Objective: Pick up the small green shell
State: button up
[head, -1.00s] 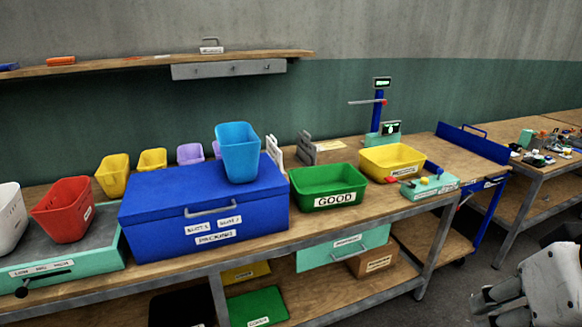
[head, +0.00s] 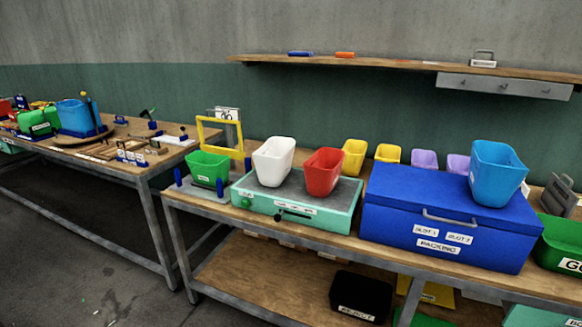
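A small green shell (head: 208,168) stands at the left end of the middle bench, on a low grey base in front of a yellow frame (head: 212,130). It is open at the top, and its inside looks empty from here. Another green container (head: 38,122) stands on the far left bench; I cannot tell whether it is of the same kind. My gripper is not in view now.
A white shell (head: 273,160) and a red shell (head: 324,172) stand on a teal press (head: 340,215). A blue box (head: 450,220) carries a blue shell (head: 497,172). The left bench (head: 150,165) stands apart; grey floor (head: 70,255) lies open in front.

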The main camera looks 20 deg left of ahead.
aim_at(205, 171)
jog(key=u, duration=1.4)
jog(key=z, duration=0.25)
jog(key=i+j+z, duration=0.7)
jog(key=i+j, duration=0.2)
jog(key=i+j+z, duration=0.1)
jog(key=j, duration=0.35)
jog(key=i+j, duration=0.25)
jog(key=i+j+z, duration=0.1)
jog(key=j, duration=0.3)
jog(key=i+j, duration=0.45)
jog(key=j, duration=0.25)
jog(key=i+j+z, duration=0.1)
jog(key=j, duration=0.25)
jog(key=i+j, duration=0.2)
jog(key=j, duration=0.2)
jog(key=l+z, duration=0.05)
